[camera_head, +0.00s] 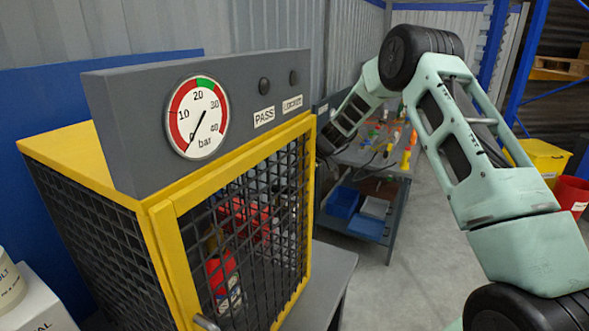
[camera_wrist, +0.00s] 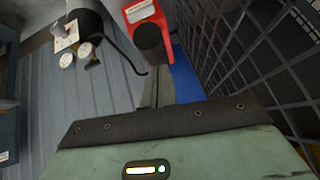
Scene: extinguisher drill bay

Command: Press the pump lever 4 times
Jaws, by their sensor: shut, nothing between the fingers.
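The wrist view shows a red block (camera_wrist: 140,12) with a white label and a dark round-ended grip (camera_wrist: 150,42) in front of it. This may be the pump and its lever, but I cannot tell for sure. My gripper (camera_wrist: 157,88) shows as narrow grey fingers, shut and empty, just below the dark grip; I cannot tell whether they touch it. In the head view my arm reaches behind the yellow cage, and the gripper is hidden there. The pressure gauge (camera_head: 198,117) on the grey panel has its needle near 0.
The yellow-framed mesh cage (camera_head: 160,240) fills the left, with a red extinguisher (camera_head: 222,283) inside. Its dark mesh (camera_wrist: 270,70) runs close along the wrist view's right side. A workbench (camera_head: 372,158) with small items stands behind. A black hose (camera_wrist: 125,52) hangs left of the block.

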